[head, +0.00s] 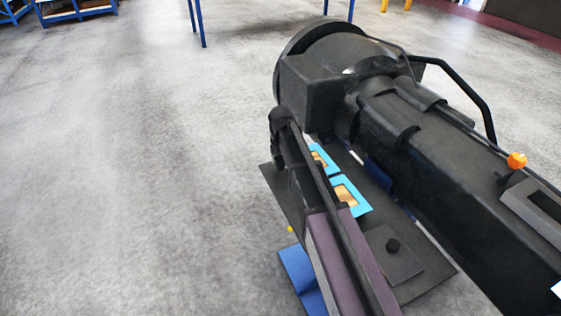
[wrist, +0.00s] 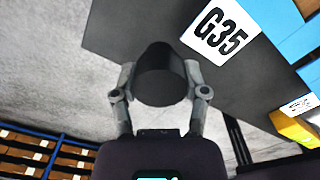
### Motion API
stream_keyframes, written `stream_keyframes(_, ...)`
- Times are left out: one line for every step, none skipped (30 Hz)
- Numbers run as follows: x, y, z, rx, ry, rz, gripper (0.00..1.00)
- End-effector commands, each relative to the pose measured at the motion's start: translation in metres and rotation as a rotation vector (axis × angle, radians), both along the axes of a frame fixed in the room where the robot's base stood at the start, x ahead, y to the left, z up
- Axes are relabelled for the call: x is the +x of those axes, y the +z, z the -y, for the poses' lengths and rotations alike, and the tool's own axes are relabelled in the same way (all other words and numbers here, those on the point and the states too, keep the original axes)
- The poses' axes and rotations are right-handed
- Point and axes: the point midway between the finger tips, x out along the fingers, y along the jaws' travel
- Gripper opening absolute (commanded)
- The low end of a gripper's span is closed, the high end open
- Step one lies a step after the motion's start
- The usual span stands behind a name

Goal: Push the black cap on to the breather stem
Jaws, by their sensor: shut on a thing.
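In the wrist view my gripper (wrist: 158,92) is shut on the black cap (wrist: 158,72), a dark round piece with one finger on each side. The cap shows in front of a dark grey surface and the floor. I cannot make out the breather stem. The cap may hide it, so I cannot tell whether the two touch. In the head view I cannot make out my gripper or the held cap among the dark parts.
A white label reading G35 (wrist: 220,35) is on the dark surface. Blue-framed pieces (head: 345,193) lie on a dark top in the head view. A blue rack (wrist: 30,150) stands beyond. The grey floor at left is clear.

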Motion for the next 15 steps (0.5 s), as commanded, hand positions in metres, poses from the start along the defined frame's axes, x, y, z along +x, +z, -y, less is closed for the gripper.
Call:
stream_keyframes(0.0, -0.0019, 0.0, 0.0, 0.0, 0.0, 0.24)
stream_keyframes(0.0, -0.0024, 0.0, 0.0, 0.0, 0.0, 0.24)
stream_keyframes(0.0, -0.0031, 0.0, 0.0, 0.0, 0.0, 0.24)
stream_keyframes(0.0, -0.0036, 0.0, 0.0, 0.0, 0.0, 0.24)
stream_keyframes(0.0, -0.0042, 0.0, 0.0, 0.0, 0.0, 0.24)
stream_keyframes(0.0, -0.0049, 0.0, 0.0, 0.0, 0.0, 0.24)
stream_keyframes(0.0, -0.0054, 0.0, 0.0, 0.0, 0.0, 0.24)
stream_keyframes(0.0, -0.0059, 0.0, 0.0, 0.0, 0.0, 0.24)
stream_keyframes(0.0, -0.0066, 0.0, 0.0, 0.0, 0.0, 0.24)
stream_keyframes(0.0, -0.0071, 0.0, 0.0, 0.0, 0.0, 0.24)
stream_keyframes(0.0, -0.0077, 0.0, 0.0, 0.0, 0.0, 0.24)
stream_keyframes(0.0, -0.0084, 0.0, 0.0, 0.0, 0.0, 0.24)
stream_keyframes(0.0, -0.0089, 0.0, 0.0, 0.0, 0.0, 0.24)
stream_keyframes(0.0, -0.0094, 0.0, 0.0, 0.0, 0.0, 0.24)
stream_keyframes(0.0, -0.0101, 0.0, 0.0, 0.0, 0.0, 0.24)
